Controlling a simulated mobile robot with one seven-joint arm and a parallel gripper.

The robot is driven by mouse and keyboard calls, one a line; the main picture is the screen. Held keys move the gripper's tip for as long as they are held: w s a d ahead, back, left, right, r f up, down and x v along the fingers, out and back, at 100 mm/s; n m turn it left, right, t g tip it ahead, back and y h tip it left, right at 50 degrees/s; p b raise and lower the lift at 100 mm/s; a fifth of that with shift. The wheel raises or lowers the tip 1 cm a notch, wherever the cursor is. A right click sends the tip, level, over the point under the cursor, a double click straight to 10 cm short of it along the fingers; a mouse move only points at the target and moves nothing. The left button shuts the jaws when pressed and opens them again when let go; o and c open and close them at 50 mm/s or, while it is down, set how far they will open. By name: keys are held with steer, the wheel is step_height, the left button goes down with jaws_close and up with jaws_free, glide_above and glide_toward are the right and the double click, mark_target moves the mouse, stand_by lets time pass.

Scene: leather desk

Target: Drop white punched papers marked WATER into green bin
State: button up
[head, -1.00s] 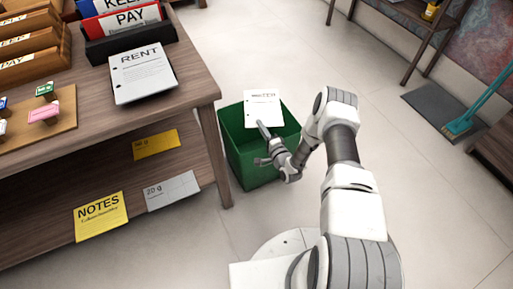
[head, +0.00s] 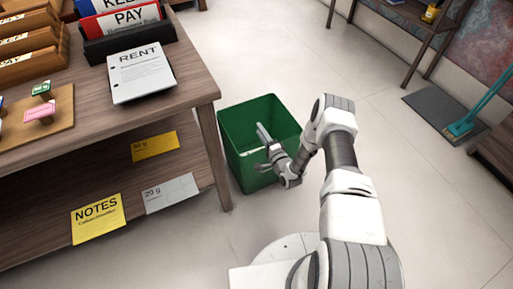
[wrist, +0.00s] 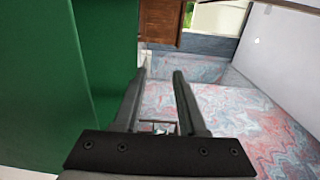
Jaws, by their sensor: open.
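The green bin (head: 240,120) stands on the floor to the right of the desk. It also shows as a green wall at the left of the wrist view (wrist: 35,80). My gripper (head: 262,149) is over the bin, its fingers apart with nothing between them. Its two parted fingers also show in the wrist view (wrist: 159,76). The white WATER papers are not clearly in view now. A thin pale sliver shows inside the bin beside my gripper, but I cannot tell what it is. My gripper and the bin walls hide part of the inside.
The wooden desk (head: 190,88) stands close left of the bin, with white RENT papers (head: 142,75) on top. Yellow NOTES (head: 98,218) lies on its lower shelf. A teal broom (head: 480,105) and dark mat are at right. Floor behind the bin is clear.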

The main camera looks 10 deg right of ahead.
steer(key=p+v, duration=0.4)
steer(key=v, duration=1.3)
steer(key=shift+s+p, duration=0.15)
steer(key=shift+p, duration=0.25)
steer(key=shift+r, duration=0.15)
